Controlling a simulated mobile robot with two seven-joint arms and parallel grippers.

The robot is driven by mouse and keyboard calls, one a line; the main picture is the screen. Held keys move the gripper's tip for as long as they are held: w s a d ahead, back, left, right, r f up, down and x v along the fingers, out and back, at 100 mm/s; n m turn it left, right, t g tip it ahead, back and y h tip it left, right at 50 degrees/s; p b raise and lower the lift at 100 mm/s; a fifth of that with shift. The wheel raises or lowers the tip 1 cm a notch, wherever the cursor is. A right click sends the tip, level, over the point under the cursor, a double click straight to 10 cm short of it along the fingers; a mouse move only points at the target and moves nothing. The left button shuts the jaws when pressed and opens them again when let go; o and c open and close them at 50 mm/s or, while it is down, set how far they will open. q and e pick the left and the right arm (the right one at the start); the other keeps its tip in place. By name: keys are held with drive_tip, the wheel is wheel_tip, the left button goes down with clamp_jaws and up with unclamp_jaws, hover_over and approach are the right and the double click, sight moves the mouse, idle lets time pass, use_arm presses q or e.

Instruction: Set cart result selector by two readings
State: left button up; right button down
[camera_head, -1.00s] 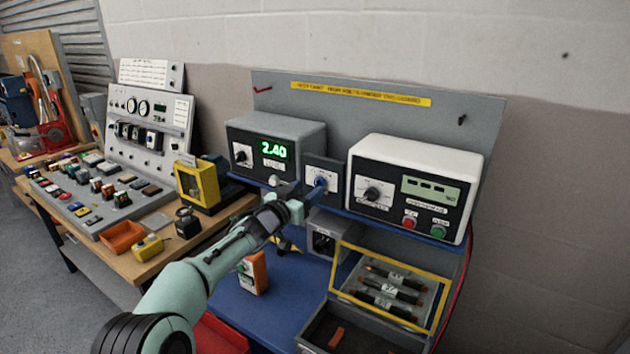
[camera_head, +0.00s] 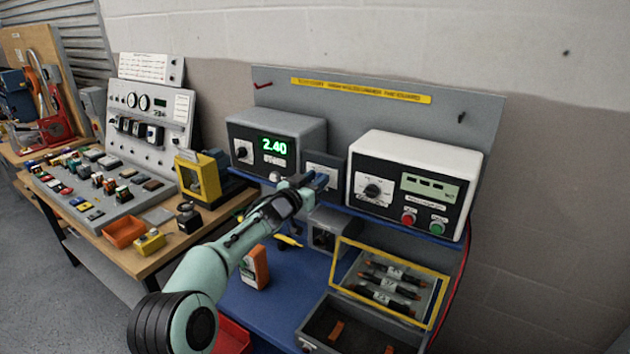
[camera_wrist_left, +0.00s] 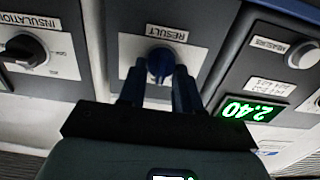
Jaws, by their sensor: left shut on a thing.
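The result selector is a small grey box (camera_head: 322,165) between the two meters, with a white plate marked RESULT in the left wrist view (camera_wrist_left: 131,47). Its blue knob (camera_wrist_left: 160,64) stands between the two dark blue fingers of my left gripper (camera_wrist_left: 160,82). My left gripper (camera_head: 318,181) is shut on this knob and hides most of it in the head view. The left meter (camera_head: 275,140) reads 2.40 in green, which also shows in the wrist view (camera_wrist_left: 248,110). The right meter (camera_head: 415,185) has a dial (camera_head: 373,190) and a pale display whose small marks I cannot read.
Below the right meter is an open case with a yellow-framed lid (camera_head: 390,285) holding several dark probes. An orange handheld device (camera_head: 254,267) stands on the blue bench top. A yellow box (camera_head: 198,178) and a component board are at the left. A red cable hangs at the right.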

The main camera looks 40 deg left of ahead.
use_arm(q)
drive_tip(key=shift+d+f+m+b, duration=0.15)
drive_tip(key=shift+m+b, duration=0.1)
drive_tip(key=shift+m, duration=1.95)
drive_tip(key=shift+d+m+b, duration=0.15)
drive_tip(key=shift+m+b, duration=0.1)
drive_tip(key=shift+m, duration=1.95)
drive_tip(key=o, duration=1)
drive_tip(key=shift+o, duration=0.2)
